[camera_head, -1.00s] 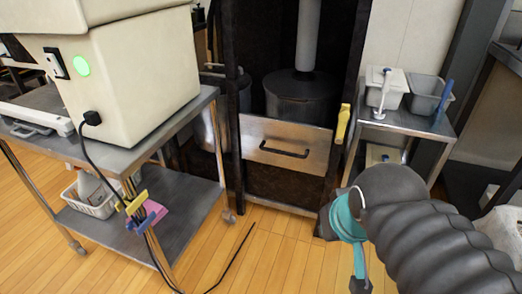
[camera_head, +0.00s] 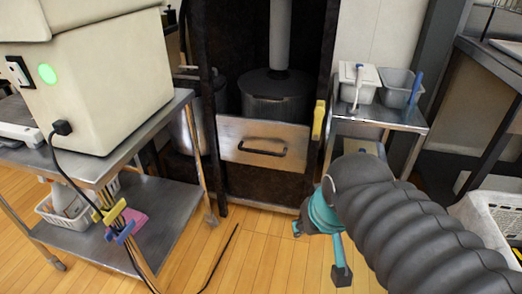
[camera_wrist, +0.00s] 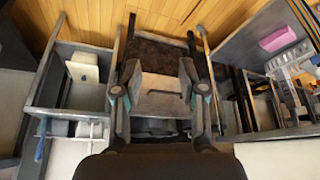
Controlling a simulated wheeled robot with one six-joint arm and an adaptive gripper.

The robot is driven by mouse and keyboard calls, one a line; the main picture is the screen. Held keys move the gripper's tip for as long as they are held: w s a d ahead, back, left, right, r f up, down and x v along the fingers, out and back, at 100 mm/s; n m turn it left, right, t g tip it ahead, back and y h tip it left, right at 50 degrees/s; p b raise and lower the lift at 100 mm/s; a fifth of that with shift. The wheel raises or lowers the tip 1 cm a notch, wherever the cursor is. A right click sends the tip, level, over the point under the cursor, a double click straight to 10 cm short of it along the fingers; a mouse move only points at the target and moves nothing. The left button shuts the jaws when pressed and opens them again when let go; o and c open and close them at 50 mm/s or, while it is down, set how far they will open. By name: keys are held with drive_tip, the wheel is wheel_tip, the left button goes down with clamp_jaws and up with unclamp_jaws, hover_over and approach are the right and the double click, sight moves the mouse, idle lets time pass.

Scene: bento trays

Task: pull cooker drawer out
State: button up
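The cooker drawer (camera_head: 240,154) has a flat metal front with a dark bar handle (camera_head: 263,151). It sits in the tall dark cooker frame below a dark round pot, and its front looks flush with the frame. In the wrist view the drawer front (camera_wrist: 160,82) and its handle (camera_wrist: 165,93) show between my fingers. My gripper (camera_wrist: 160,70) is open and empty, apart from the handle. In the head view my arm comes in from the right, in front of and to the right of the drawer.
A steel cart (camera_head: 165,115) with a cream machine stands left of the cooker, its cable hanging down. A small steel table (camera_head: 385,122) with grey containers stands at the right. A yellow object (camera_head: 319,119) is on the cooker's right post. The floor in front is clear except for a cable.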

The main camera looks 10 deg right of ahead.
drive_tip(key=w+d+f+m+g, duration=0.1)
drive_tip(key=w+d+f, duration=0.2)
drive_tip(key=f, duration=0.3)
drive_tip(key=w+d+f+g+h, duration=0.1)
drive_tip(key=w+d+f+g, duration=0.1)
drive_tip(key=w+f, duration=0.25)
drive_tip(key=w+d+f+m+g, duration=0.1)
drive_tip(key=w+d+f, duration=0.2)
drive_tip(key=f, duration=0.4)
drive_tip(key=m+t+y, duration=0.8)
drive_tip(key=m+t, duration=0.2)
drive_tip(key=t, duration=0.7)
approach(261, 152)
drive_tip(key=p+x, duration=0.1)
drive_tip(key=x, duration=0.4)
drive_tip(key=p+x, duration=0.1)
drive_tip(key=x, duration=0.4)
drive_tip(key=shift+w+d+f, duration=0.1)
drive_tip(key=shift+w+f, duration=0.1)
drive_tip(key=shift+w, duration=0.1)
